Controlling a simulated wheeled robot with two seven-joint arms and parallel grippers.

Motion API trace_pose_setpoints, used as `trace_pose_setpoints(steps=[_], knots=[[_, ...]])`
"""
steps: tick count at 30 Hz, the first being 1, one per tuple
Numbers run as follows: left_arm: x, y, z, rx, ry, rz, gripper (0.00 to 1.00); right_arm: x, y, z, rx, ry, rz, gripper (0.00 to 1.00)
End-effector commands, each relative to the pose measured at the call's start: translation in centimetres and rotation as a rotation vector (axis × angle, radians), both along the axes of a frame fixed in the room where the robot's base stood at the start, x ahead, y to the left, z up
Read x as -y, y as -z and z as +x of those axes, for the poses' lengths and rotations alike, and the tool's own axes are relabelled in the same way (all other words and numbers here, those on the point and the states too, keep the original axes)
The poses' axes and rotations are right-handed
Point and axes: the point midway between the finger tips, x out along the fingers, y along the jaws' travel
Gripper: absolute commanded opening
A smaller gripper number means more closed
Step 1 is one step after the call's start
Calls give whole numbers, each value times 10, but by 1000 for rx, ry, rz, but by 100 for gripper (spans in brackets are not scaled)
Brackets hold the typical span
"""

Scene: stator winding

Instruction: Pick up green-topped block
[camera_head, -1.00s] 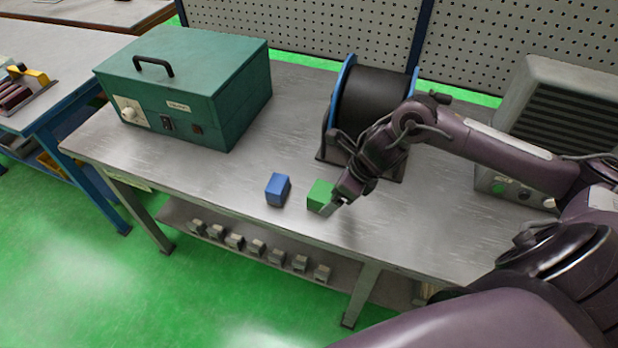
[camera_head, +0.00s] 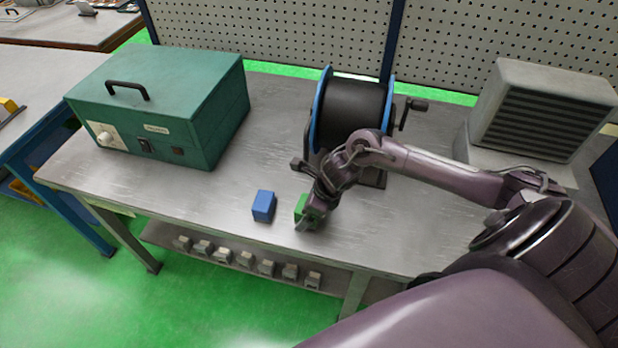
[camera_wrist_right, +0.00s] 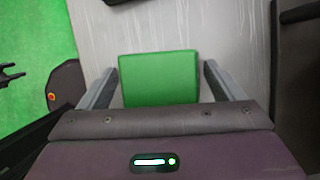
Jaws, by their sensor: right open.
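The green-topped block (camera_head: 301,205) stands on the metal table near its front edge, partly hidden behind my right gripper. In the right wrist view the green top of the block (camera_wrist_right: 159,78) lies between the two fingers of my right gripper (camera_wrist_right: 160,88). The fingers are open, one on each side of the block, with a small gap on both sides. In the head view my right gripper (camera_head: 308,220) reaches down at the block from the right. My left gripper is not in view.
A blue block (camera_head: 264,206) stands just left of the green-topped one. A black spool with blue flanges (camera_head: 350,115) stands behind my right gripper. A green box with a handle (camera_head: 165,100) is at the left, and a grey vented unit (camera_head: 540,110) at the right. The table's front is clear.

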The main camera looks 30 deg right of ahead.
Motion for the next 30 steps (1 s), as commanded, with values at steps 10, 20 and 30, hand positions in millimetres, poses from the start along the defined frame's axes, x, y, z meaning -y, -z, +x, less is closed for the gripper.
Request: trace_pose_setpoints(steps=[10,20,30], knots=[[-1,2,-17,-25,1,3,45,0,0,0,0,0,1,55],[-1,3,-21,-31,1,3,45,0,-2,1,2,1,2,38],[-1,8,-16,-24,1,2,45,0,-27,2,7,-2,0,38]])
